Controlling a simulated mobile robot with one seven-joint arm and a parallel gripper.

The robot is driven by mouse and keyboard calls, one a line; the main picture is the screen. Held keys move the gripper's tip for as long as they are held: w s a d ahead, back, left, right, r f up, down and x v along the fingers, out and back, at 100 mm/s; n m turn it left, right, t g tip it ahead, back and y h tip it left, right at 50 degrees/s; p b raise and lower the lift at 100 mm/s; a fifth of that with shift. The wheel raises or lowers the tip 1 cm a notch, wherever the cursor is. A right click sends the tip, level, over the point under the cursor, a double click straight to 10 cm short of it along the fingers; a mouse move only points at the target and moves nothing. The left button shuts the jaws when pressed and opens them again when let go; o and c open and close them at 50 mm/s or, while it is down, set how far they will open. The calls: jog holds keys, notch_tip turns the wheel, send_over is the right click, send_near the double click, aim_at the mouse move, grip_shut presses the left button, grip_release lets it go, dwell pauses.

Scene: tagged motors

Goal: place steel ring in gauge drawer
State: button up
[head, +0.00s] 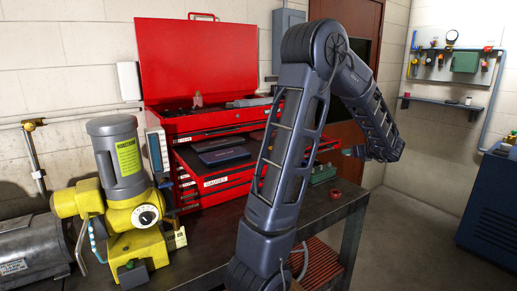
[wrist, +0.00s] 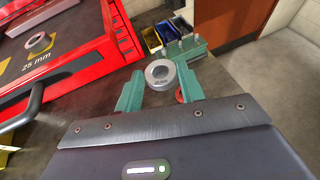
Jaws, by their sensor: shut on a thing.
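The steel ring (wrist: 160,74), grey with a round hole and a small dark marking, sits between the teal fingertips of my gripper (wrist: 160,86) in the wrist view. My gripper is shut on it and holds it to the right of the open red drawer. The gauge drawer (head: 228,184), labelled "GAUGES", stands pulled out of the red tool chest in the head view. Its red side wall (wrist: 118,40) shows in the wrist view, with another ring (wrist: 39,42) lying inside beside a "25 mm" label. My arm hides part of the drawer in the head view.
A green holder (wrist: 184,50) with pegs stands on the bench beyond my gripper, before small blue and yellow bins. A red ring (head: 335,194) lies near the bench's right edge. A yellow and grey motor (head: 122,175) stands left of the drawer.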

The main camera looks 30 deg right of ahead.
jog(key=r, duration=0.1)
jog(key=w+d+r, duration=0.1)
jog(key=r, duration=0.3)
jog(key=shift+w+d+r, duration=0.1)
jog(key=shift+w+d, duration=0.15)
jog(key=shift+d, duration=0.05)
jog(key=w+a+r+n+y, duration=0.1)
jog(key=w+a+r, duration=0.1)
jog(key=w+a+r+y, duration=0.1)
jog(key=w+r, duration=0.1)
jog(key=w+a+r+n+y, duration=0.1)
jog(key=w+a+r, duration=0.1)
jog(key=shift+w+a+r+n, duration=0.25)
jog(key=shift+a+n, duration=0.05)
jog(key=shift+a, duration=0.05)
jog(key=w+a+r+n+g+y, duration=0.1)
jog(key=w+a+r+n+y, duration=0.2)
jog(key=a, duration=0.4)
jog(key=w+a+r+n+g+y, duration=0.1)
jog(key=w+a+r+n+y, duration=0.2)
jog(key=a+r, duration=0.4)
jog(key=w+a+r+n+g+y, duration=0.1)
jog(key=a+r+n+g+y, duration=0.2)
jog(key=a, duration=0.5)
jog(key=shift+t+y, duration=0.6)
jog(key=shift+t, duration=0.1)
notch_tip(320, 180, down, 20)
jog(key=shift+w, duration=0.15)
jog(key=shift+f, duration=0.15)
jog(key=o, duration=1)
